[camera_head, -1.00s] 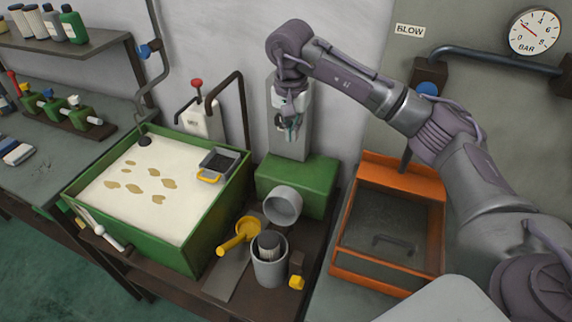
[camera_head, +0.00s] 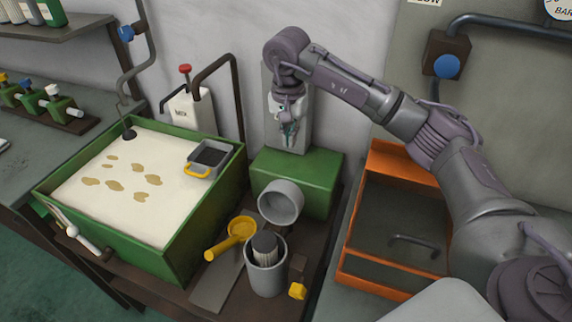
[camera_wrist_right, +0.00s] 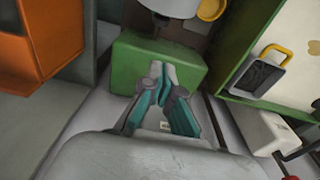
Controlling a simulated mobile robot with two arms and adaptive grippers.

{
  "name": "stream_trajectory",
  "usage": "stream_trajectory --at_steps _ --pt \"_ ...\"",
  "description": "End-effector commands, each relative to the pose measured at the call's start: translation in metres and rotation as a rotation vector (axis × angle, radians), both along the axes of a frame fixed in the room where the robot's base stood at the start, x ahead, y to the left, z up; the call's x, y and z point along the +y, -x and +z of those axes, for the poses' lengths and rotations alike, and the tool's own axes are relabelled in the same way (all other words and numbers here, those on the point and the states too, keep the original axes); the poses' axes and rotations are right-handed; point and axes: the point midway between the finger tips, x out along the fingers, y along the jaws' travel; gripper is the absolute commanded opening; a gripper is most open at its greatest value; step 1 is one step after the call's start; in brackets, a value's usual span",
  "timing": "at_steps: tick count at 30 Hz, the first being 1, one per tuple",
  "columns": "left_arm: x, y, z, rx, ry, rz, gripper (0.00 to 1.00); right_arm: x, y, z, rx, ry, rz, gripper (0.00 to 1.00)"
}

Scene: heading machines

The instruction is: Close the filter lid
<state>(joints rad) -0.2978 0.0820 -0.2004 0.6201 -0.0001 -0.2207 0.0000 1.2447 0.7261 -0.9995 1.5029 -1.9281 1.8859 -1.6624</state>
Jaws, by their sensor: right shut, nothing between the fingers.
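The filter lid (camera_head: 281,202) is a grey round cap. It stands open, tilted up behind the grey filter housing (camera_head: 267,279). A dark-topped filter cartridge (camera_head: 264,245) shows in the open mouth of the housing. My right gripper (camera_head: 289,132) hangs in front of the grey upright post, above the green block and behind the lid, apart from it. Its teal fingers are shut and empty; they also show in the right wrist view (camera_wrist_right: 163,72) over the green block. A grey round part at that view's top edge seems to be the lid. My left gripper is not in view.
The green block (camera_head: 297,168) stands behind the lid. A yellow ladle (camera_head: 232,238) lies left of the housing, with a yellow knob (camera_head: 297,291) to its right. A green tank (camera_head: 205,219) of pale liquid is at left, an orange-framed bin (camera_head: 385,282) at right.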

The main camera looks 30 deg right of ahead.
Motion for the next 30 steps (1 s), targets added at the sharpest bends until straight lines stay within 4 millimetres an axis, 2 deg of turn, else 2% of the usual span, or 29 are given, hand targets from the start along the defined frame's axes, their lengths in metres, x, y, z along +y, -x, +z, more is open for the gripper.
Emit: stream_trajectory --at_steps 5,15,17,21,30 --pt "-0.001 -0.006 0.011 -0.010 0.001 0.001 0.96 -0.002 0.000 -0.023 0.006 0.001 0.000 0.00" --pt "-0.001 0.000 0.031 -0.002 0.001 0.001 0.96 -0.005 -0.003 -0.095 0.006 0.000 -0.001 0.00" --pt "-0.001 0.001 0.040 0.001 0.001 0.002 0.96 0.003 0.003 -0.087 0.002 -0.001 0.006 0.00" --pt "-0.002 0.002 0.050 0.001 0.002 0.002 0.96 0.016 0.015 -0.084 0.002 0.000 0.002 0.00" --pt "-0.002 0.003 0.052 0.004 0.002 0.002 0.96 0.023 0.021 -0.084 0.001 0.001 -0.001 0.00"
